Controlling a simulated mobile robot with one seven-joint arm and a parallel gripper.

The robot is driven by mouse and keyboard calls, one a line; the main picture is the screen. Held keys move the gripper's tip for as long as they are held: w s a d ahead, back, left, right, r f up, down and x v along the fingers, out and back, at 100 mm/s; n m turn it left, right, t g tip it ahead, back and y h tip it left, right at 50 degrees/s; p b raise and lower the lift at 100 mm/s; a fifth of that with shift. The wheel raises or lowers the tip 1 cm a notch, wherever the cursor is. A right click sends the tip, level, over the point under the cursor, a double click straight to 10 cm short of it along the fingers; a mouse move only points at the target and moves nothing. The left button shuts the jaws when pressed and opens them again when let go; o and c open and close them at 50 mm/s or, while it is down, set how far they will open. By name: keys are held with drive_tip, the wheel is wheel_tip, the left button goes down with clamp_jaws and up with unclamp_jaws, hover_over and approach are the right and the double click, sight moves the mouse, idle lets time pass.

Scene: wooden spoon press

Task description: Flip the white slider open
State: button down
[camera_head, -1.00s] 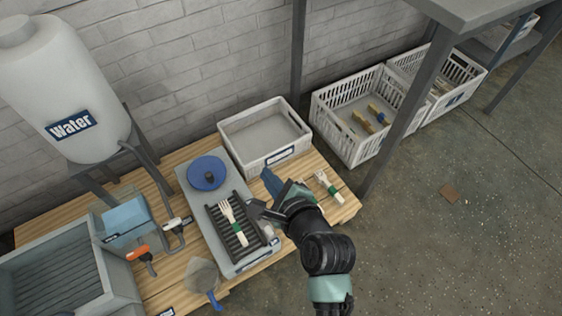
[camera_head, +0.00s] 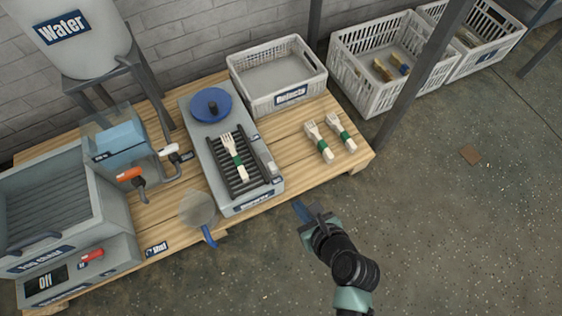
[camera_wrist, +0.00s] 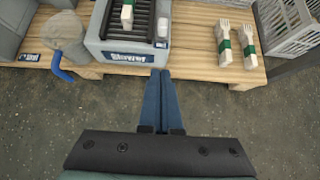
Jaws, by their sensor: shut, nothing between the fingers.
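My gripper (camera_head: 300,208) is shut and empty, its blue fingers side by side in the wrist view (camera_wrist: 160,72). It is off the table's front edge, in front of the grey press unit (camera_head: 200,140). The unit has a round blue knob (camera_head: 211,105) and a dark ribbed bed (camera_head: 249,176) with a wooden fork (camera_head: 233,158) on it. A small pale piece (camera_head: 269,168) sits at the unit's right side; it also shows in the wrist view (camera_wrist: 163,27). A white lever (camera_head: 171,149) is on the pipe to the left. I cannot tell which is the slider.
Two banded fork bundles (camera_head: 319,142) (camera_head: 341,132) lie on the wooden table (camera_head: 285,150) right of the unit. A white crate (camera_head: 285,105) stands behind them. A scoop (camera_head: 197,209) with a blue handle is at the front edge. Floor in front is clear.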

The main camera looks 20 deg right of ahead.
sight(274, 173)
drive_tip(key=b+x, duration=0.3)
drive_tip(key=x, duration=0.1)
drive_tip(key=b+x, duration=0.3)
drive_tip(key=x, duration=0.1)
drive_tip(key=r+b+x, duration=0.1)
drive_tip(key=b+x, duration=0.2)
drive_tip(key=x, duration=0.1)
drive_tip(key=shift+w+b, duration=0.3)
drive_tip(key=shift+w, duration=0.1)
drive_tip(key=shift+w+r+b, duration=0.15)
drive_tip(key=shift+w+b, duration=0.35)
drive_tip(key=shift+w, duration=0.35)
drive_tip(key=shift+r, duration=0.1)
